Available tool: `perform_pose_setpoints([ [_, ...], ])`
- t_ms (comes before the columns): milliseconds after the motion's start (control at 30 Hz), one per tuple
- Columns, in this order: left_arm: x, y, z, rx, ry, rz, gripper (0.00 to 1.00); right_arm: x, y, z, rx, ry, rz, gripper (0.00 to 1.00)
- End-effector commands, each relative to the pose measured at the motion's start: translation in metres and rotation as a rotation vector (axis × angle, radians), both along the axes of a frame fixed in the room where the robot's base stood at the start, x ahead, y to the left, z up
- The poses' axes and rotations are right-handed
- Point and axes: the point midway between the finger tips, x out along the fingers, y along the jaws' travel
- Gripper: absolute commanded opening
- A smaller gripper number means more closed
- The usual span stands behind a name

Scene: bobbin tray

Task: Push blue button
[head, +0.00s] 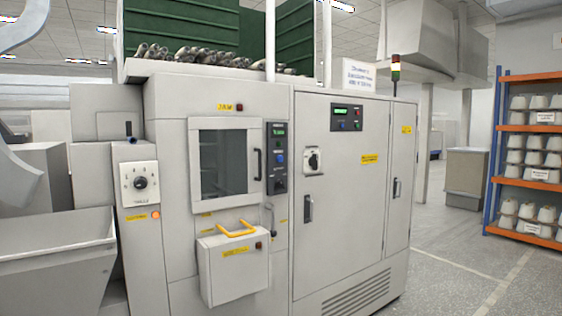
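A narrow dark control panel (277,180) is set upright in the grey machine, right of its windowed door. It has a small green display at the top and a round blue button (279,158) around its middle. A second dark panel (346,110), higher on the right cabinet door, has a green display and small coloured buttons, one of which looks blue. Neither of my grippers shows in the head view, and nothing covers the narrow panel.
A box with a yellow handle (232,272) juts out below the windowed door (223,163). A dial box (139,184) is on the left, above a grey hopper (60,250). A shelf rack (528,152) with cones stands at the right. The floor (450,285) at right is clear.

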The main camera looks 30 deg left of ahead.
Motion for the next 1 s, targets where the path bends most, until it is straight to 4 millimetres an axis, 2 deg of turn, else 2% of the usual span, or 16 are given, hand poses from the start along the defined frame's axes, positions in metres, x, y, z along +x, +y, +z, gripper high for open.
perform_pose_setpoints([
  [33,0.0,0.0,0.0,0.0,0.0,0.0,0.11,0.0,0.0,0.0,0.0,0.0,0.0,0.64],
  [100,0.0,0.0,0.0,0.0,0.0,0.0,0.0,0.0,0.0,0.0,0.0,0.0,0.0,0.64],
  [1000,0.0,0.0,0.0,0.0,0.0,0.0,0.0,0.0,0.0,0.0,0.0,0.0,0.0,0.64],
])
